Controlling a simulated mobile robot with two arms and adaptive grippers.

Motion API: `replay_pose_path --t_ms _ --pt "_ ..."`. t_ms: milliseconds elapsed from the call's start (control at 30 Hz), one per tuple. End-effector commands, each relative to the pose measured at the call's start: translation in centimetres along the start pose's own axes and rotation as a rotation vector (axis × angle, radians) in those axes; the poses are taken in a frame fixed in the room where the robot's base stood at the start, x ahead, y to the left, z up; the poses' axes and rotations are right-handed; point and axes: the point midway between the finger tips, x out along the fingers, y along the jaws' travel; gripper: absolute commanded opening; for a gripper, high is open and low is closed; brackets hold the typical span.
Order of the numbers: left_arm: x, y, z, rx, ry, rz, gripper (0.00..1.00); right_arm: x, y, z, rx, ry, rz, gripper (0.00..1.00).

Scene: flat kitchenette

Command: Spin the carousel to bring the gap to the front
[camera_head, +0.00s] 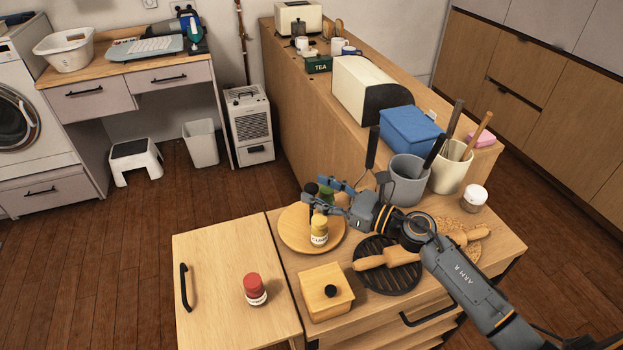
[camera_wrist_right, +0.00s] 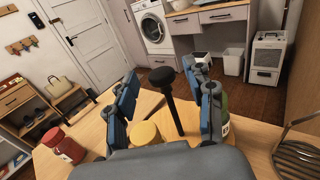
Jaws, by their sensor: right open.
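The carousel is a round wooden turntable (camera_head: 291,228) on the counter. A yellow-lidded jar (camera_head: 319,232) stands at its front; its lid also shows in the wrist view (camera_wrist_right: 146,133). A green jar (camera_head: 327,195) stands at the back, partly hidden by my gripper. The left part of the disc is bare. A black-knobbed post (camera_head: 311,188) rises from the carousel. My right gripper (camera_head: 323,197) is open above the disc. In the wrist view the post (camera_wrist_right: 170,100) stands between its spread fingers, apart from them. My left gripper is out of view.
A red-lidded jar (camera_head: 255,289) stands on the lower-left cabinet top. A wooden box (camera_head: 325,294) and a black trivet (camera_head: 389,279) with a rolling pin (camera_head: 385,259) lie in front. Utensil crocks (camera_head: 407,182) crowd the back right.

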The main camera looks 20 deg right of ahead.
Motion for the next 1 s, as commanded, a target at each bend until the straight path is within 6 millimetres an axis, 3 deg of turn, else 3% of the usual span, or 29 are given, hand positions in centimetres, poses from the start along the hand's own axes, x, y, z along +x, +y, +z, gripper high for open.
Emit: replay_pose_path --t_ms 200,533,800,1000 --pt "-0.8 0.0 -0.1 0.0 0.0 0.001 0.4 2.1 0.0 0.0 0.001 0.0 -0.001 0.53" --pt "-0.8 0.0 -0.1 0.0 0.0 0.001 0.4 2.4 0.0 -0.1 0.0 0.0 -0.001 0.53" --pt "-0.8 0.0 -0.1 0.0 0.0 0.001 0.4 2.4 0.0 -0.1 0.0 0.0 -0.001 0.0" --pt "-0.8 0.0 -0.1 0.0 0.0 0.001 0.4 2.4 0.0 -0.1 0.0 0.0 0.0 0.0"
